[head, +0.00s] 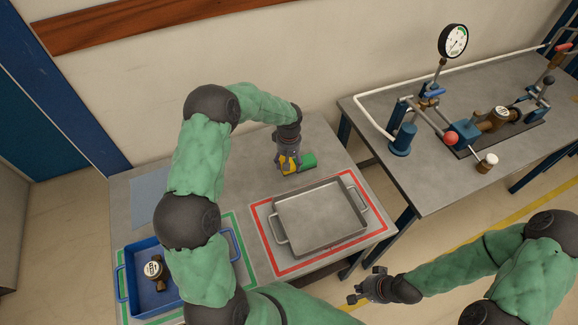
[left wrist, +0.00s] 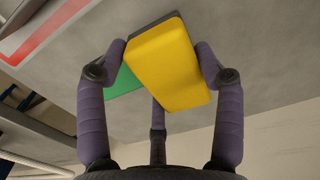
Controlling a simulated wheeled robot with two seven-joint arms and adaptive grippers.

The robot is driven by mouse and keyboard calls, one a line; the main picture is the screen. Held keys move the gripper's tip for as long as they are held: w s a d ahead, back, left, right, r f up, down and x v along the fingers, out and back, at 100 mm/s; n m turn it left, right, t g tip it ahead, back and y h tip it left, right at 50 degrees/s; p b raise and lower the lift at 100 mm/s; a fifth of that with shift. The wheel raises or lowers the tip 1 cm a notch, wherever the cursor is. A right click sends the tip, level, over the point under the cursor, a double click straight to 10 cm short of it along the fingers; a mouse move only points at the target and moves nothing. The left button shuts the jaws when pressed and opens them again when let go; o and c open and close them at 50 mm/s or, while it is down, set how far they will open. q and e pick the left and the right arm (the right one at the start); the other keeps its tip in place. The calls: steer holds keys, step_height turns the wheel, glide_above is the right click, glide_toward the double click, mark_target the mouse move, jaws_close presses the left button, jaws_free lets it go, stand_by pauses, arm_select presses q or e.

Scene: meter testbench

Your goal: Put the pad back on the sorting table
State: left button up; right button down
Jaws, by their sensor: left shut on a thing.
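A yellow pad (left wrist: 170,68) with a dark grey edge sits between the fingers of my left gripper (left wrist: 158,75), which is shut on it. In the head view, the yellow pad (head: 288,165) shows at the far side of the grey sorting table (head: 222,182), under my left gripper (head: 289,160). A green thing (head: 308,160) lies on the table right beside it; it also shows partly hidden behind the pad in the left wrist view (left wrist: 124,85). Whether the pad touches the table I cannot tell. My right gripper (head: 368,286) is open and empty, off the table's right side.
An empty grey metal tray (head: 322,215) stands inside a red outline. A blue tray (head: 131,291) holding a brass meter (head: 155,270) stands inside a green outline. A second bench (head: 400,95) at the right carries pipes and a gauge (head: 453,40). A wall stands behind.

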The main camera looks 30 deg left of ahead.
arm_select(q)
steer(key=shift+w+a+f, duration=0.2)
steer(key=shift+w+f, duration=0.05)
steer(key=shift+f, duration=1.6)
steer(key=shift+b, duration=0.3)
steer(key=shift+f, duration=0.15)
steer(key=o, duration=1)
